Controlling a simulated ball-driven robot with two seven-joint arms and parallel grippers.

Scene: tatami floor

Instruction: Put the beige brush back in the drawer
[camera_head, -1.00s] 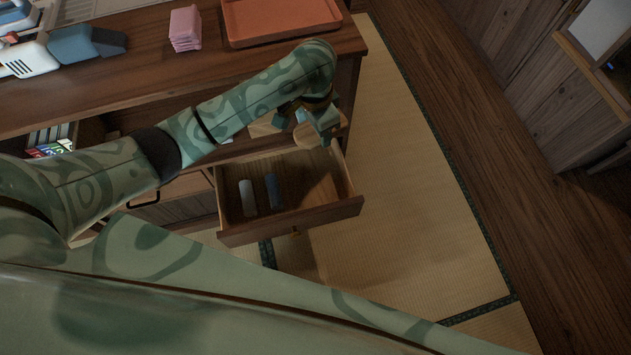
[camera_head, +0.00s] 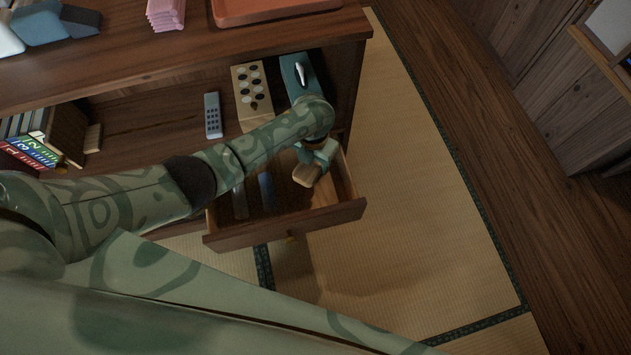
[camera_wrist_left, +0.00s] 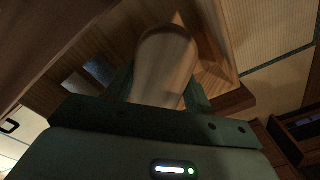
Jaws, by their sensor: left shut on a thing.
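The beige brush (camera_head: 307,175) is in my left gripper (camera_head: 318,160), over the right part of the open drawer (camera_head: 287,226). In the left wrist view the brush (camera_wrist_left: 164,62) fills the space between the fingers, with the drawer (camera_wrist_left: 215,78) behind it. I cannot tell whether the brush touches the drawer floor. A blue item (camera_head: 267,191) and a grey item (camera_head: 240,202) lie in the left part of the drawer, partly hidden by my arm. My right gripper is not in view.
The drawer sits below a wooden cabinet top (camera_head: 130,62) with an orange tray (camera_head: 270,8) and a pink stack (camera_head: 166,14). The shelf holds a remote (camera_head: 212,115), a spotted box (camera_head: 250,92), a teal box (camera_head: 300,76) and books (camera_head: 35,150). Tatami (camera_head: 420,230) is clear to the right.

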